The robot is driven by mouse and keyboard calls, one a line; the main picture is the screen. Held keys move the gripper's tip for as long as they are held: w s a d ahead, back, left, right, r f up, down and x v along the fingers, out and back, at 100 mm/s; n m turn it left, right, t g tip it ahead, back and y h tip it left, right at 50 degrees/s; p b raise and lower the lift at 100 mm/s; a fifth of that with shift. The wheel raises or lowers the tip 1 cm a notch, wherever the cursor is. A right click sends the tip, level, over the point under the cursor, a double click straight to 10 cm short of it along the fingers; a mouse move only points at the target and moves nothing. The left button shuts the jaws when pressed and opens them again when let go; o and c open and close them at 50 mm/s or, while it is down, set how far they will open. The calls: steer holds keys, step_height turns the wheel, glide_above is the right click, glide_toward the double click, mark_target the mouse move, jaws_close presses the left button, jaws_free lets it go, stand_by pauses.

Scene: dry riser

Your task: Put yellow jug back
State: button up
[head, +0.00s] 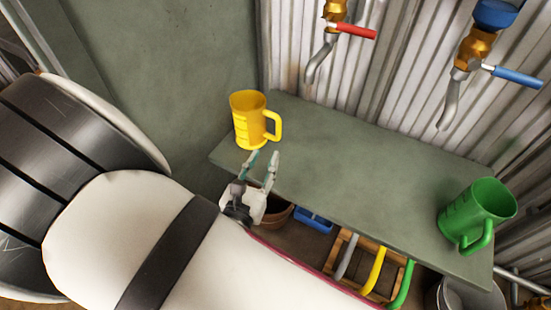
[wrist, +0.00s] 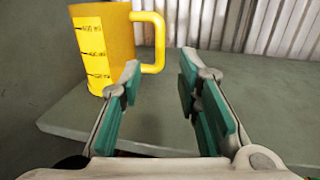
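The yellow jug (head: 250,120) stands upright on the left end of the grey-green shelf (head: 350,165), with its handle toward the right. In the wrist view the yellow jug (wrist: 105,48) is at upper left, and its handle shows just beyond the left finger. My gripper (head: 263,160) is at the shelf's front edge, close to the jug on its near side. In the wrist view my gripper (wrist: 165,85) has its two teal-padded fingers spread with nothing between them. The gripper appears apart from the jug.
A green jug (head: 478,212) stands at the shelf's right end. A red-handled tap (head: 335,35) and a blue-handled tap (head: 475,55) hang above it. Below are a brown pot (head: 276,211), a blue item (head: 313,219) and a wooden crate (head: 350,262). The middle of the shelf is clear.

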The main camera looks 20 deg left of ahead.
steer(key=shift+s, duration=0.15)
steer(key=w+d+r+m+g+h, duration=0.2)
steer(key=w+d+r+m+h, duration=0.1)
steer(key=d+r+m+h, duration=0.3)
steer(key=w+d+r+m+g+h, duration=0.1)
steer(key=w+d+r+m+h, duration=0.2)
steer(key=d, duration=0.5)
steer(key=s+d+r+m+g+h, duration=0.2)
steer(key=s+d+r+m+g, duration=0.25)
steer(key=d, duration=0.45)
steer(key=s+d+r+m+g+h, duration=0.15)
steer(key=d+r+m+g, duration=0.25)
steer(key=d+m+g, duration=0.4)
steer(key=s+d+r+m+g+y, duration=0.2)
steer(key=s+d+m+g+y, duration=0.2)
steer(key=s+d+m, duration=0.45)
steer(key=s+a+m+t+y, duration=0.1)
steer(key=s+a+m+y, duration=0.1)
steer(key=s, duration=0.4)
steer(key=s+a+r+m+y, duration=0.1)
steer(key=s+m+y, duration=0.3)
steer(key=s+y, duration=0.2)
steer(key=shift+s+a+r+m+t, duration=0.2)
steer(key=shift+s+a+m+t, duration=0.15)
steer(key=shift+s, duration=0.4)
